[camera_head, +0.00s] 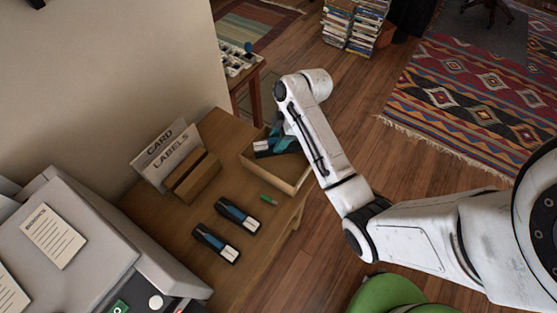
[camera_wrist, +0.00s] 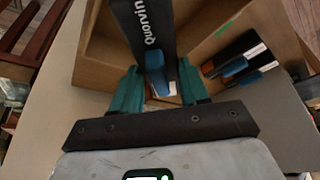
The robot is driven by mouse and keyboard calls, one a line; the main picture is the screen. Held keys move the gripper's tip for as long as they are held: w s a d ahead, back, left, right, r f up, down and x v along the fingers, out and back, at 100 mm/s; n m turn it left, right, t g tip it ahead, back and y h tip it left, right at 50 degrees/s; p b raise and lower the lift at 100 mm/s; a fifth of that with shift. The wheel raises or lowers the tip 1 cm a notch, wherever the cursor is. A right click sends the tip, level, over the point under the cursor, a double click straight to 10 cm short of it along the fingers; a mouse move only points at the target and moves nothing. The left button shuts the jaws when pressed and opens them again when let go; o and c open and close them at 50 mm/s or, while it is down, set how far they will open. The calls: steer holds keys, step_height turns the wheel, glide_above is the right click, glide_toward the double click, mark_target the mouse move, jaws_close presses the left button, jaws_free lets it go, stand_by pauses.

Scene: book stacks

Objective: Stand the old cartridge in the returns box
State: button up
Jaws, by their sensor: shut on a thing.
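My gripper (camera_head: 283,138) is shut on a dark cartridge (camera_head: 264,151) with a blue and white part. In the wrist view, the teal fingers of my gripper (camera_wrist: 158,78) pinch the cartridge (camera_wrist: 143,22), which carries the word "Quorvin". The cartridge is at the open brown box (camera_head: 293,187), which also shows in the wrist view (camera_wrist: 90,62). I cannot tell whether it touches the box floor. No label on the box or mark of age on the cartridge is readable.
Two similar cartridges (camera_head: 237,216) (camera_head: 215,243) lie on the wooden table (camera_head: 262,250). A small green item (camera_head: 268,199) lies between them and the box. A card holder (camera_head: 193,176) with label cards and a grey printer (camera_head: 90,235) stand to the left.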

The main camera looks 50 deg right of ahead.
step_height(320, 180, down, 9)
steer(key=shift+r, duration=0.15)
stand_by(0.4)
steer(key=o, duration=1.3)
